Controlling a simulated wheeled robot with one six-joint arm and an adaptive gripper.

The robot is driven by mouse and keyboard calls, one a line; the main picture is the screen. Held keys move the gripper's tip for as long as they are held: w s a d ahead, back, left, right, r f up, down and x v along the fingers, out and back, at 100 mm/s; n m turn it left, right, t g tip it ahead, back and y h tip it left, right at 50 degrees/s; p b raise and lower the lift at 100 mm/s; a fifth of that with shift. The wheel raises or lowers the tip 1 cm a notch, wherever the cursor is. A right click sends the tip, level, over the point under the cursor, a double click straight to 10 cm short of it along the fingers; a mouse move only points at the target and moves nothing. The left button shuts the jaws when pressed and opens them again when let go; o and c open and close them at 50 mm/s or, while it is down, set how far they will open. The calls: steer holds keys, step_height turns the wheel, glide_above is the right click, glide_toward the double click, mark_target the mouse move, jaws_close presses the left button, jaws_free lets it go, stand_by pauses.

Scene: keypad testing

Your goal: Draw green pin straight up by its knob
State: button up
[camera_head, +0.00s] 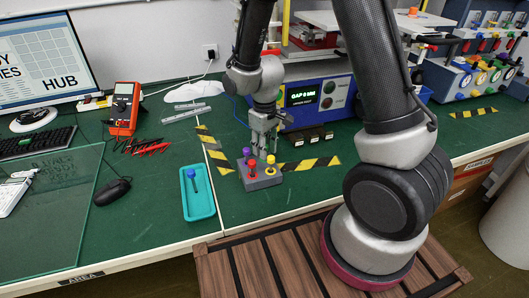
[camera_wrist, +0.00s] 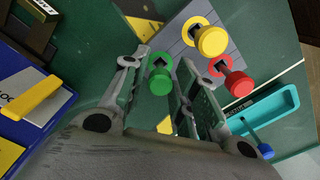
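The green pin's round knob (camera_wrist: 161,79) shows in the wrist view between the two fingers of my gripper (camera_wrist: 163,82). The fingers are apart, with small gaps on both sides of the knob, so my gripper is open. In the head view my gripper (camera_head: 263,148) points down over the back of the grey block (camera_head: 262,183), and the green pin is hidden there. The block also shows in the wrist view (camera_wrist: 187,55). How deep the knob sits between the fingertips is hard to tell.
A yellow pin (camera_head: 271,159), a red pin (camera_head: 252,163) and a purple pin (camera_head: 246,152) stand on the block, close to my gripper. A teal tray (camera_head: 199,208) with a blue pin (camera_head: 192,174) lies left. Behind stands a blue tester (camera_head: 316,100).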

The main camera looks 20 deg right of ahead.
jaws_close()
steer(key=shift+r, duration=4.2)
steer(key=shift+r, duration=0.1)
